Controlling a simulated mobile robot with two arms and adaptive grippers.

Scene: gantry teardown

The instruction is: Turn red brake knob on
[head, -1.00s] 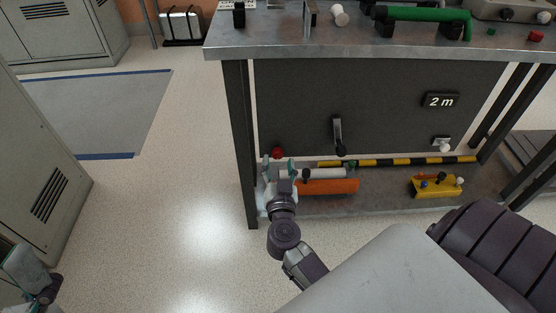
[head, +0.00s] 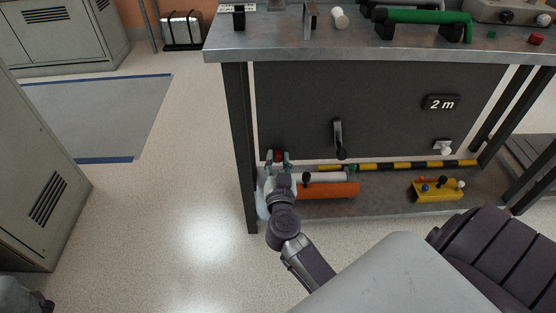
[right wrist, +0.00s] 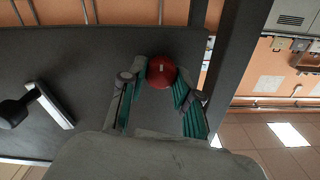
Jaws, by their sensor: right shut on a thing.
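The red brake knob (head: 279,155) is a round red knob low on the left of the dark panel under the bench. It shows large in the right wrist view (right wrist: 161,71), with a small light mark on its face. My right gripper (head: 278,161) is at the knob, with one teal-padded finger on each side of it. In the right wrist view the gripper (right wrist: 160,80) is shut on the knob between its fingertips. In the head view the fingers partly hide the knob. My left gripper is out of view; only a bit of my left arm shows at the bottom left corner.
A bench leg (head: 240,145) stands close left of my right gripper. An orange block (head: 330,190), a white cylinder (head: 322,177) and a yellow control box (head: 437,191) lie on the low shelf. A black lever (head: 339,138) sticks out of the panel.

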